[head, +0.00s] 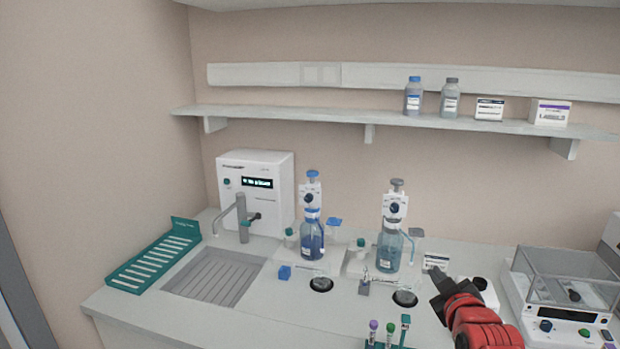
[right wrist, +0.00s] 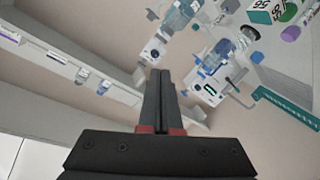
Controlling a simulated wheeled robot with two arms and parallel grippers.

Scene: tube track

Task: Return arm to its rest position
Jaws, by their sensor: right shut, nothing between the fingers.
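My right gripper (head: 445,288) is at the lower right of the head view, at the end of my red and black right arm (head: 480,322). It appears over the right part of the bench, between the clear bottle and the balance. In the right wrist view its two dark fingers (right wrist: 160,88) are together with nothing between them. The wrist view is tilted, with the bench equipment at the upper right and the wall shelf at the left. My left gripper and arm are not in view.
A balance with a glass case (head: 565,285) stands right of my arm. A tube rack (head: 388,343) is in front. Two dispenser bottles, one blue (head: 311,238) and one clear (head: 390,250), stand mid-bench. A sink (head: 214,276) and teal rack (head: 153,262) are at left. A shelf (head: 300,114) is above.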

